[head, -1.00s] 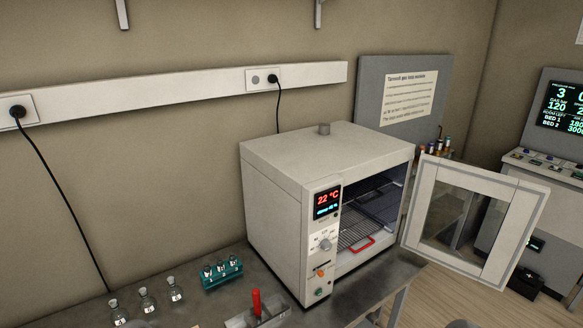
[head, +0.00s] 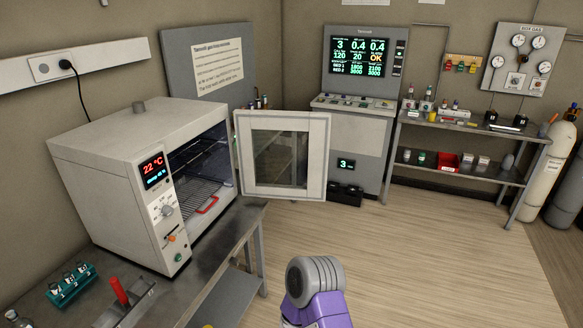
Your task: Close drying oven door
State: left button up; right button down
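The drying oven (head: 120,140) is a white box on a dark bench at the left of the head view. Its display reads 22 °C. Its door (head: 318,155), a white frame around a glass pane, stands wide open and swung out to the right of the oven. The chamber (head: 200,165) shows a wire rack and a red handle-shaped piece at its front. A grey and purple link of one of my arms shows at the bottom centre, below the door and apart from it. Neither gripper is in view.
The bench (head: 225,235) holds a teal vial rack (head: 72,283) and a red-handled tool (head: 119,290). A control console (head: 350,125) stands behind the door. A shelf table (head: 470,135) and gas cylinders (head: 545,175) are at the right. The wooden floor (head: 430,255) is clear.

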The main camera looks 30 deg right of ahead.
aim_at(318, 125)
jog(key=u, duration=0.05)
jog(key=k, duration=0.1)
jog(key=z, duration=2.05)
jog(key=i, duration=5.05)
jog(key=u, duration=4.15)
jog(key=i, duration=0.9)
